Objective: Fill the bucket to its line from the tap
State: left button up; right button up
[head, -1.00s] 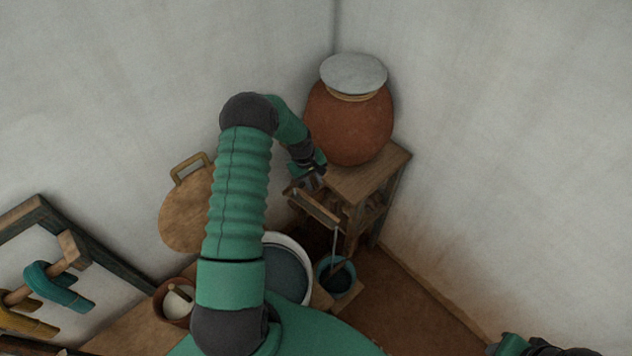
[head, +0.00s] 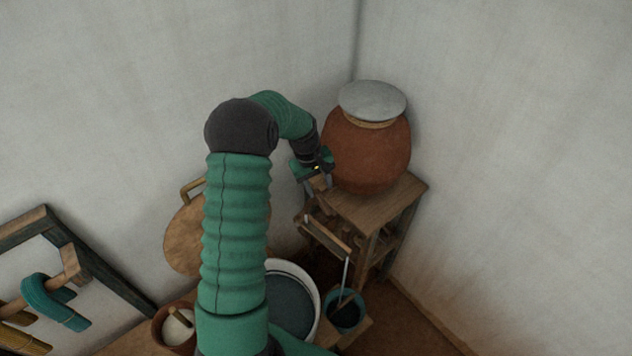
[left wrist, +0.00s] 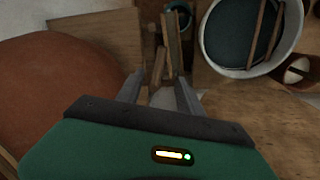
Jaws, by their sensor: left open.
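A small blue bucket (head: 345,312) stands low in front of the wooden stand, dark inside. Its fill line cannot be made out. A thin pale line runs down to it from a wooden bar (head: 327,238); I cannot tell whether it is water or a handle. A big clay pot (head: 366,155) sits on the stand (head: 392,203). No tap shows clearly. My left gripper (head: 316,181) is open beside the pot's lower left. In the left wrist view, wooden pieces (left wrist: 159,66) lie beyond the open fingers, and the pot (left wrist: 62,95) fills the left. My right gripper is out of view.
A white-rimmed tub (head: 291,303) with grey-blue contents stands left of the bucket. A round wooden board (head: 184,238) leans on the wall. A brown pot (head: 172,330) and a rack with teal yarn (head: 52,302) are at lower left. Walls close in behind the stand.

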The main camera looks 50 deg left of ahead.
pick_arm(q)
jog(key=r, duration=0.3)
jog(key=a+r, duration=0.1)
jog(key=shift+s+r+b, duration=0.35)
jog(key=shift+s, duration=0.05)
jog(key=shift+d, duration=0.1)
